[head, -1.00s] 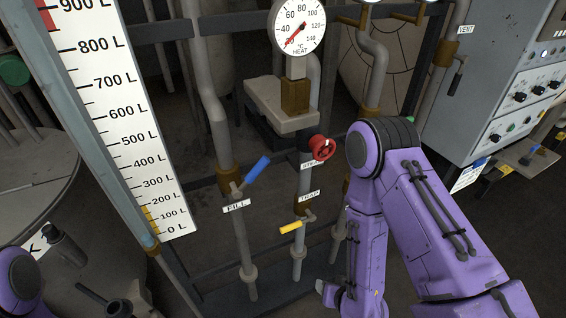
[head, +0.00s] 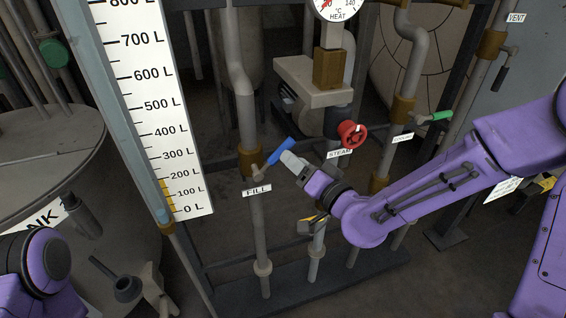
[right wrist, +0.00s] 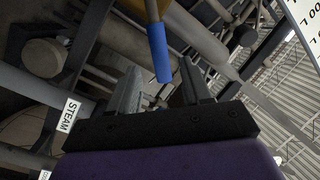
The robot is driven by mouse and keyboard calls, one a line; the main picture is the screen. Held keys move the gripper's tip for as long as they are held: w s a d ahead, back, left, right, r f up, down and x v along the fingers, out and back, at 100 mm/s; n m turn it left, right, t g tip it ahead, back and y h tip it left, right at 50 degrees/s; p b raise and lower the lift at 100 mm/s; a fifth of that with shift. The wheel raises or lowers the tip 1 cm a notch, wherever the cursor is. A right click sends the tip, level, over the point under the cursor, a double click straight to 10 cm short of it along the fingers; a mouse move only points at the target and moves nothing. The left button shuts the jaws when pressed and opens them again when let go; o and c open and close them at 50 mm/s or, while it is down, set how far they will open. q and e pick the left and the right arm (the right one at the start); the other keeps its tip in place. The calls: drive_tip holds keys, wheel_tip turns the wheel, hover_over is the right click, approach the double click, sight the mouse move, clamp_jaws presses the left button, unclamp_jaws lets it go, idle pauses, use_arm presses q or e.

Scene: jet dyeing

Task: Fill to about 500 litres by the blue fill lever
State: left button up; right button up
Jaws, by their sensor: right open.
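The blue fill lever (head: 278,152) sits on the pipe above the FILL label (head: 256,190), its handle angled up to the right. My right gripper (head: 291,160) is open at the handle's free end. In the right wrist view, the blue handle (right wrist: 159,52) reaches down toward the gap between the open fingers (right wrist: 160,88); contact cannot be told. The level scale (head: 155,110) stands at the left, with a sight tube (head: 122,130) along its left edge. A small bluish patch shows at the tube's foot; the exact level is unclear. My left gripper is out of view.
The red steam wheel (head: 351,133) is right of the fill lever. A green-handled valve (head: 435,116) and the vent valve (head: 502,75) are farther right. My right forearm partly covers the lower pipes. A grey tank (head: 50,150) stands at the left.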

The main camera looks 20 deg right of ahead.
sight(282, 151)
drive_tip(key=x, duration=0.5)
drive_tip(key=shift+w, duration=0.1)
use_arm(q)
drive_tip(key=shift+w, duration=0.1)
use_arm(e)
drive_tip(key=shift+w+a, duration=0.2)
drive_tip(key=shift+w, duration=0.2)
